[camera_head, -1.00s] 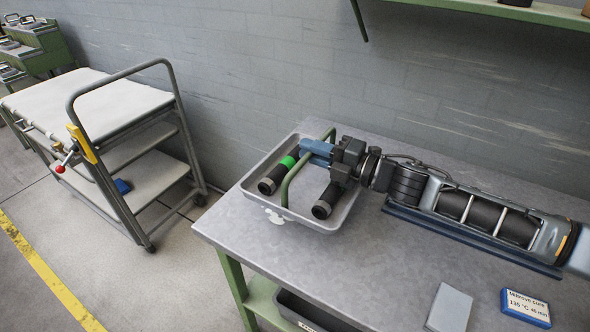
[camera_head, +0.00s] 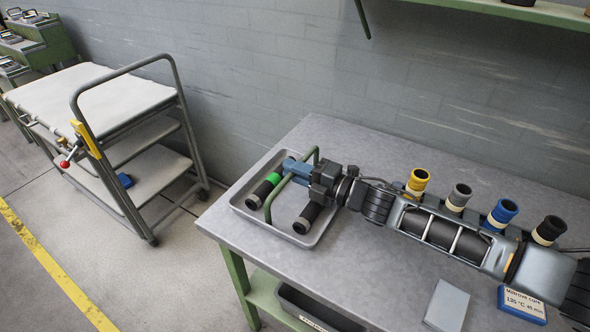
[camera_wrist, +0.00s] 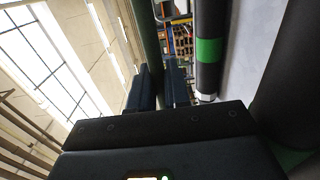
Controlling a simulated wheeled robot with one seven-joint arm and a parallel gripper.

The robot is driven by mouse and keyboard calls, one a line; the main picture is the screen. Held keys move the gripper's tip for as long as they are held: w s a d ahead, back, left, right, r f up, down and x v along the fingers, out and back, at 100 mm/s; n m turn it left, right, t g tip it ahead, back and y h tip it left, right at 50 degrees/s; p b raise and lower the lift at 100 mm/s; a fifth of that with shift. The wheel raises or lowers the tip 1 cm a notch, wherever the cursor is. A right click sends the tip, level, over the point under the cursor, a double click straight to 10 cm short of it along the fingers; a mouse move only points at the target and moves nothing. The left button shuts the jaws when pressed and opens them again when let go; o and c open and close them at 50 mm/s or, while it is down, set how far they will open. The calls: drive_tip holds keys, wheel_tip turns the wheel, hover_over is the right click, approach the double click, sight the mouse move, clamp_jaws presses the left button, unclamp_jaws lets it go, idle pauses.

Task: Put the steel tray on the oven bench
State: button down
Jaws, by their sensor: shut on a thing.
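The grey steel tray (camera_head: 327,222) has an arched green handle (camera_head: 268,204) and carries dark cylinders, one with a green band (camera_head: 274,179). It is level, over the left end of a grey-topped bench (camera_head: 375,260), resting on it or just above it; I cannot tell which. My gripper (camera_head: 298,168) is shut on the handle, with its blue fingers around the bar. In the wrist view, the dark fingers (camera_wrist: 158,88) close on the green bar beside the banded cylinder (camera_wrist: 209,50).
Yellow, grey, blue and black spools (camera_head: 457,197) stand behind my arm. A cure sign (camera_head: 522,303) and a grey block (camera_head: 447,304) sit near the front. A bin (camera_head: 312,310) is below. A trolley (camera_head: 140,170) stands left, apart from the bench. A green shelf (camera_head: 500,12) hangs above.

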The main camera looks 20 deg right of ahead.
drive_tip(key=shift+f, duration=0.1)
drive_tip(key=c, duration=1.1)
unclamp_jaws()
drive_tip(key=shift+r, duration=0.2)
drive_tip(key=b+v, duration=0.2)
drive_tip(key=v, duration=1)
drive_tip(key=shift+f, duration=0.1)
